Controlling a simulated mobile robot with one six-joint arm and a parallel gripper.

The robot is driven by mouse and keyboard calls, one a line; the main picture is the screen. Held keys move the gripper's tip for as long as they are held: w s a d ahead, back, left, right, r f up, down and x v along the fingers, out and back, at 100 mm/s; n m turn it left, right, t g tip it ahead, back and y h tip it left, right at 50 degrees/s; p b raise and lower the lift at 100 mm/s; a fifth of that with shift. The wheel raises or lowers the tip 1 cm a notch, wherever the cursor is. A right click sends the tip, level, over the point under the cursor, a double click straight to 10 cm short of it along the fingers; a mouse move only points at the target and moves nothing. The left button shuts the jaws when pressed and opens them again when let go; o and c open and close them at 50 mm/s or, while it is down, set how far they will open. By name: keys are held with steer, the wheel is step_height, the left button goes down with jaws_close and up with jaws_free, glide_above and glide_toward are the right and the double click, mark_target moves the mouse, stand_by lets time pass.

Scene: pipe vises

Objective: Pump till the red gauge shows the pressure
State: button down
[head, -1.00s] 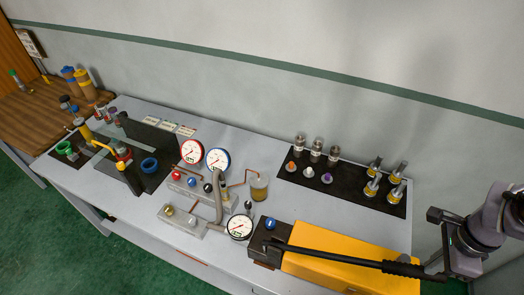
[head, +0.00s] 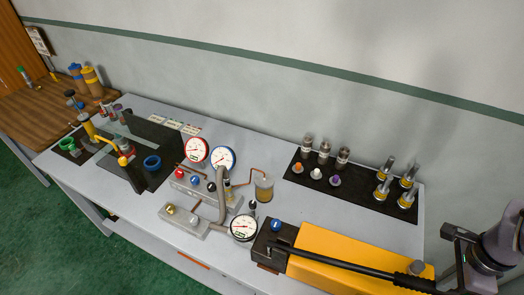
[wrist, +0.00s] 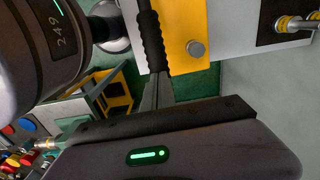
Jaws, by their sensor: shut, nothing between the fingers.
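The red-rimmed gauge (head: 197,151) stands on the bench beside a blue-rimmed gauge (head: 222,159). Its needle is too small to read. The yellow hand pump (head: 327,245) lies at the bench's front right, with its long black lever (head: 345,266) low along its top. A black-rimmed gauge (head: 243,228) sits left of the pump. In the wrist view, the lever's ribbed grip (wrist: 151,42) reaches down toward my gripper (wrist: 157,93), which is shut with nothing held. Whether the fingers touch the lever cannot be told. In the head view, my gripper shows at the lower right edge, near the lever's end.
A manifold with coloured knobs (head: 195,184) and a curved hose stand left of the pump. A cup of amber liquid (head: 264,188) is behind it. A black mat (head: 360,190) with several fittings lies at the back right. Bare bench separates mat and pump.

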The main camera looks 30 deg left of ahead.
steer(key=f+b, duration=0.2)
steer(key=d+f+b, duration=0.1)
steer(key=f+b, duration=0.1)
steer(key=shift+f, duration=0.35)
steer(key=f+b, duration=0.4)
steer(key=shift+d+f+b, duration=0.25)
steer(key=shift+f+b, duration=0.1)
steer(key=r+p, duration=0.4)
steer(key=r, duration=0.1)
steer(key=a+r+p, duration=0.1)
steer(key=r+p, duration=0.1)
steer(key=r, duration=0.1)
steer(key=r+p, duration=0.1)
steer(key=r, duration=0.1)
steer(key=a+r+p, duration=0.1)
steer(key=r+p, duration=0.1)
steer(key=r, duration=0.1)
steer(key=a+r+p, duration=0.1)
steer(key=r+p, duration=0.1)
steer(key=shift+r, duration=0.4)
steer(key=shift+f, duration=0.15)
steer(key=shift+d+f, duration=0.1)
